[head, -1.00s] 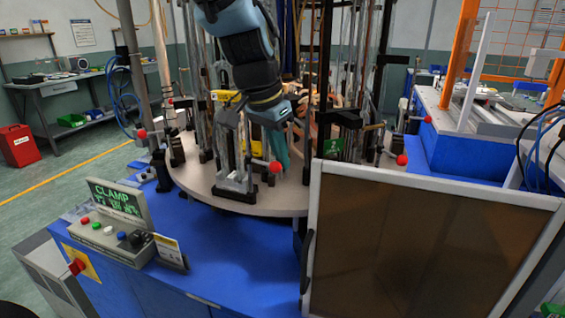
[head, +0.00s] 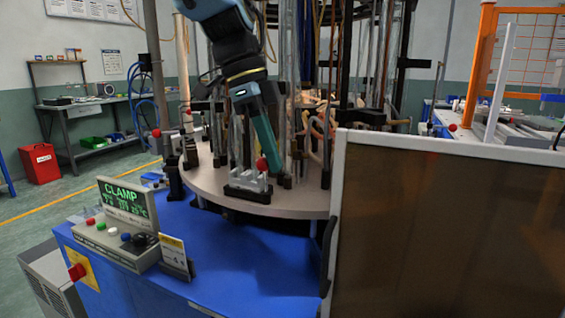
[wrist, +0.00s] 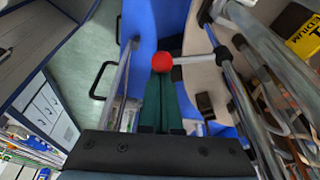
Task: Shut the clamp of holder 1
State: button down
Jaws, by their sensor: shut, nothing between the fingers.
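The clamp of the front holder (head: 248,186) is a grey and black fixture at the turntable's front edge. Its lever ends in a red ball (head: 262,164). In the wrist view the red ball (wrist: 162,62) sits on a metal rod (wrist: 195,60) that runs right to its pivot. My gripper (head: 267,150) comes down from above with its teal fingers shut and empty. Its fingertips (wrist: 160,80) are right at the ball; I cannot tell whether they touch. No holder number is readable on this holder.
The round turntable (head: 205,183) carries several glass tubes and posts close around my gripper. A brown-panelled door (head: 440,220) with a pale frame stands at the right. A control box (head: 115,235) with a display reading CLAMP is at the left.

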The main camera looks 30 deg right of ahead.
jog(key=a+m, duration=0.1)
jog(key=w+a+m, duration=0.1)
jog(key=m, duration=0.1)
jog(key=shift+g+y, duration=0.3)
jog(key=shift+y, duration=0.1)
jog(key=shift+w+a+b, duration=0.2)
jog(key=shift+w+b, duration=0.05)
jog(key=shift+b, duration=0.05)
dwell(0.3)
